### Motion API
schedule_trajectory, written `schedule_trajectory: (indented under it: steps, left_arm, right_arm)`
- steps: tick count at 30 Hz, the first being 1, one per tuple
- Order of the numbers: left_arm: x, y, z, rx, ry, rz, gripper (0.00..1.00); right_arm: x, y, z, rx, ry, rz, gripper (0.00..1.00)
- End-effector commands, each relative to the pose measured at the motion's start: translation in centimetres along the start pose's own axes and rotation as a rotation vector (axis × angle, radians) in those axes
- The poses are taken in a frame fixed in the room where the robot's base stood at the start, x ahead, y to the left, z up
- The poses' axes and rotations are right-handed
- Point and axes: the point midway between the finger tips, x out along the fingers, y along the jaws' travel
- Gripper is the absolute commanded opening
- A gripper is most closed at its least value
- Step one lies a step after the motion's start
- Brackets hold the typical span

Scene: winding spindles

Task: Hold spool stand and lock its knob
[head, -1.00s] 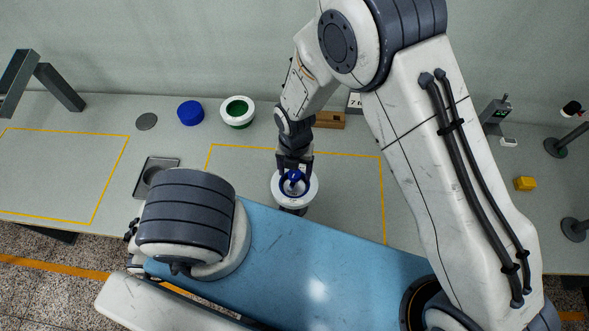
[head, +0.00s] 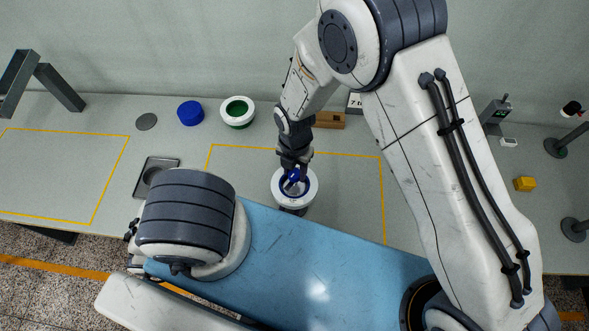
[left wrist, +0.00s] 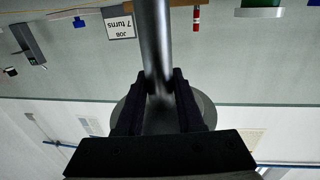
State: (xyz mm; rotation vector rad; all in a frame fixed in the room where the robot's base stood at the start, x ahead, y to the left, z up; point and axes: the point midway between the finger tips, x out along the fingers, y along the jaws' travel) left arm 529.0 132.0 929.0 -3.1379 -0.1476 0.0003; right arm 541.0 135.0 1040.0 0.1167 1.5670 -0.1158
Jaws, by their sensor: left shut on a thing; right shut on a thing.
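The spool stand shows from above in the head view as a white ring (head: 309,191) with a dark blue inside, near the table's front edge. Its blue knob (head: 293,175) sits at the centre. My right gripper (head: 294,171) reaches down from above and is shut on the knob, partly covering it. In the left wrist view, my left gripper (left wrist: 160,92) is shut on the stand's grey metal post (left wrist: 152,40). A round grey flange (left wrist: 204,108) shows behind the fingers. The left gripper is hidden in the head view.
A square metal tray (head: 145,185) lies left, and a yellow block (head: 525,184) right. Bare table surrounds the stand inside the yellow outline.

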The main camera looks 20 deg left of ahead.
Motion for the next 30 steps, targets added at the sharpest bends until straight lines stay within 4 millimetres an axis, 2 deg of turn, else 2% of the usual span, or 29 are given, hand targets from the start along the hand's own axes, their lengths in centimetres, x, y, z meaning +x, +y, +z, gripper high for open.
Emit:
schedule_trajectory:
  steps: [30]
  left_arm:
    - [0.01, 0.11, -0.05, -0.001, 0.000, 0.002, 0.00]
  right_arm:
    - [-0.03, 0.06, -0.12, 0.966, 0.001, -0.002, 0.00]
